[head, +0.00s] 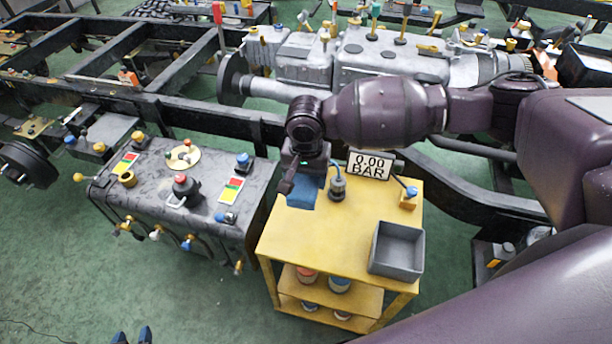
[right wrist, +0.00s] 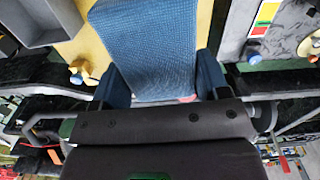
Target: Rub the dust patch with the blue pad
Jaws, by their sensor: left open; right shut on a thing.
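The blue pad (head: 302,194) is over the back left part of the yellow cart top in the head view. It fills the upper middle of the right wrist view (right wrist: 150,45). My right gripper (head: 308,178) is shut on the pad, with a finger on each side in the right wrist view (right wrist: 162,80). I cannot tell whether the pad touches the cart. My left gripper (head: 132,337) shows only two blue fingertips, apart and empty, at the bottom edge of the head view. I cannot clearly pick out a dust patch; the grey tank (head: 150,200) has a mottled top.
The yellow cart (head: 330,240) holds a grey tray (head: 396,250), a dark-stemmed fitting (head: 338,188) and a gauge sign reading 0.00 BAR (head: 369,166). Knobs and valves stand on the tank. The black chassis frame (head: 190,110) runs behind. Green floor is free at front left.

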